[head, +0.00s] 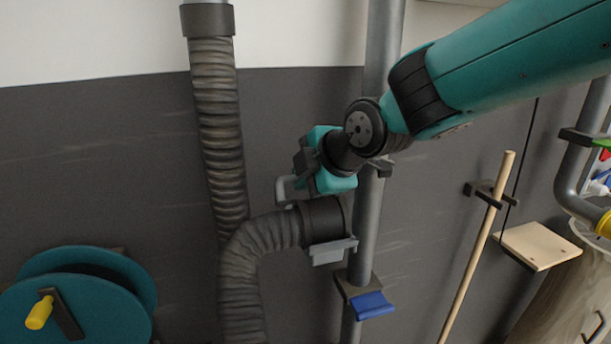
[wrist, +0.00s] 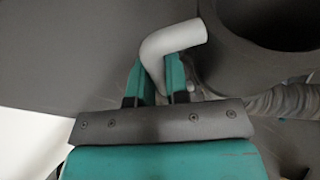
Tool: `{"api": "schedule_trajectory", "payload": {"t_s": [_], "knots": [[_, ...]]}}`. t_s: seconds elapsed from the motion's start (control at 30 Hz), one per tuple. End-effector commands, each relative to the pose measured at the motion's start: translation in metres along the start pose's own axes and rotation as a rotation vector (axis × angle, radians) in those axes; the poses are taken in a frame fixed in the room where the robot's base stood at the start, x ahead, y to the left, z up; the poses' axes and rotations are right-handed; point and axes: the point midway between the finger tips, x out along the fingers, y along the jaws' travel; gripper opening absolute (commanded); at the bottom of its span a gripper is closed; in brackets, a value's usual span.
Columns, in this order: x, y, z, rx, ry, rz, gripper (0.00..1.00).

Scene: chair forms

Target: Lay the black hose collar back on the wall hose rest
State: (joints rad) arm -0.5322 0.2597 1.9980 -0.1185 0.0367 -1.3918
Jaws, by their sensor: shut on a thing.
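The black hose collar (head: 322,219) sits at the end of the ribbed hose (head: 262,236), its axis roughly level. A bent grey handle (head: 284,190) stands out from it. In the wrist view, the handle (wrist: 172,42) lies between the teal fingers of my gripper (wrist: 157,82), which is shut on it. The collar's dark open mouth (wrist: 275,22) shows at upper right there. In the head view, my gripper (head: 298,185) is just above the collar and partly hides the handle. A grey hose rest (head: 332,252) is directly under the collar. I cannot tell whether they touch.
A vertical grey pipe (head: 383,55) runs behind the collar, with a blue bracket (head: 371,304) lower down. A teal reel (head: 60,305) stands at lower left. A wooden pole (head: 475,255) and small wooden shelf (head: 540,245) are at right. Dark wall lies left of the hose.

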Motion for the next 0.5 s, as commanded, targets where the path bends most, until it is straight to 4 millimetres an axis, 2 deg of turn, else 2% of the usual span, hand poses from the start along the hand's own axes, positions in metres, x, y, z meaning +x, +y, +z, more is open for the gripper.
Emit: {"api": "schedule_trajectory", "payload": {"t_s": [0.23,0.27,0.37,0.4,0.5], "knots": [[-0.0004,0.0007,-0.0001,0.0,0.0,0.001,0.0],[-0.0004,0.0007,-0.0001,0.0,0.0,0.001,0.17],[-0.0004,0.0006,-0.0001,0.0,0.0,0.001,0.4],[-0.0004,0.0006,-0.0001,0.0,0.0,0.001,0.45],[-0.0003,0.0005,-0.0001,0.0,0.0,0.001,0.45]]}}
